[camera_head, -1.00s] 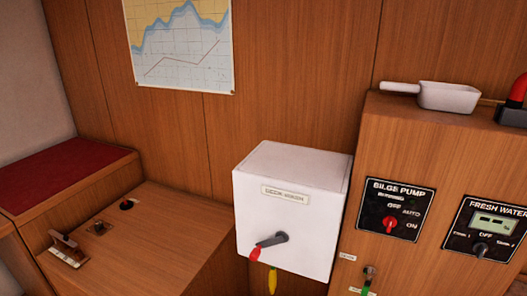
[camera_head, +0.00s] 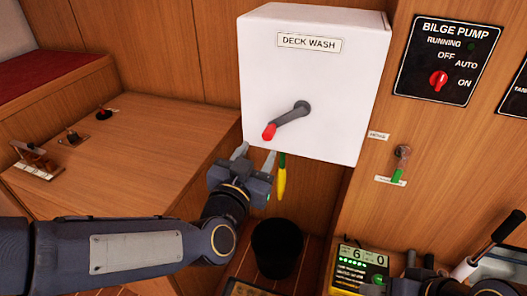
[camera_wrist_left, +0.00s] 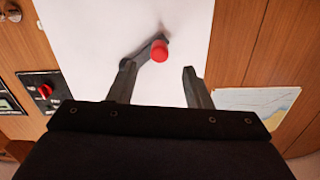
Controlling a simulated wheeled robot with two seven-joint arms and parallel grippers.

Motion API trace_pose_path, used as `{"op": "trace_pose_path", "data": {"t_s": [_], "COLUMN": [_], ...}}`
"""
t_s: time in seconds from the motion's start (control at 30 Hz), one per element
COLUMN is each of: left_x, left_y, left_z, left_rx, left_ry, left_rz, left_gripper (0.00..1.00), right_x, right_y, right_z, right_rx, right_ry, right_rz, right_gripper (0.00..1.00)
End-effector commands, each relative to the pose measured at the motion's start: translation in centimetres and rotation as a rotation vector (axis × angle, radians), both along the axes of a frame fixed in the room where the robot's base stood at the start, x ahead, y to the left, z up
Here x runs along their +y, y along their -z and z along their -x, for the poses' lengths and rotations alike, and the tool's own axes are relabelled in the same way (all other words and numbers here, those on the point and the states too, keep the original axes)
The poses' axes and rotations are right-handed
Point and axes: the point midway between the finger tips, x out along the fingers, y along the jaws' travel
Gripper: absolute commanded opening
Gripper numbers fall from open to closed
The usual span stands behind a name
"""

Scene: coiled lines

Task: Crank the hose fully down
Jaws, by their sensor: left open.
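The white DECK WASH box (camera_head: 345,75) is on the wooden wall, with a dark crank (camera_head: 292,115) on its front. The crank ends in a red knob (camera_head: 269,132), pointing down and left from its hub. A yellow hose end (camera_head: 281,178) hangs below the box. My left gripper (camera_head: 256,154) is open just below the knob. In the left wrist view, the red knob (camera_wrist_left: 159,50) shows ahead, between the lines of the open fingers (camera_wrist_left: 157,80), with no visible contact. My right gripper (camera_head: 420,262) is partly in view at the bottom right; its opening is unclear.
A BILGE PUMP panel (camera_head: 447,55) and a small green-tipped valve lever (camera_head: 399,165) are to the right of the box. A dark bin (camera_head: 277,248) stands below. A green-lit meter (camera_head: 358,268) is near my right gripper. A wooden counter (camera_head: 130,160) lies left.

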Motion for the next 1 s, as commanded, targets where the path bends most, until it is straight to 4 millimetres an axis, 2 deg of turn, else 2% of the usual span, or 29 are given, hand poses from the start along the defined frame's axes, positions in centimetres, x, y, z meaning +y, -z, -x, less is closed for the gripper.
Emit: {"op": "trace_pose_path", "data": {"t_s": [0.17,0.4,0.53,0.7,0.9,0.93,1.0], "left_x": [-0.6,-1.7,-2.2,-2.4,-2.4,-2.4,-2.4], "left_y": [0.1,0.1,0.0,0.0,0.0,0.0,0.0], "left_z": [-1.5,-5.2,-6.7,-7.5,-7.5,-7.5,-7.5], "left_rx": [-0.013,-0.013,-0.012,-0.012,-0.012,-0.012,-0.012], "left_ry": [-0.010,-0.009,-0.009,-0.008,-0.008,-0.007,-0.007], "left_rz": [-0.006,-0.006,-0.006,-0.005,-0.005,-0.005,-0.005], "left_gripper": [0.45,0.45,0.45,0.45,0.45,0.44,0.35], "right_x": [0.0,0.0,0.0,0.0,0.0,0.0,0.0], "right_y": [0.4,1.0,1.2,1.3,1.3,1.3,1.3], "right_z": [0.0,0.0,0.0,0.0,0.0,0.0,0.0], "right_rx": [-0.001,-0.001,-0.001,-0.001,-0.001,-0.001,-0.001], "right_ry": [0.000,0.000,0.000,0.000,0.000,0.000,0.000], "right_rz": [0.000,0.000,0.000,0.000,0.000,0.000,0.000], "right_gripper": [0.36,0.36,0.36,0.36,0.36,0.36,0.36]}}
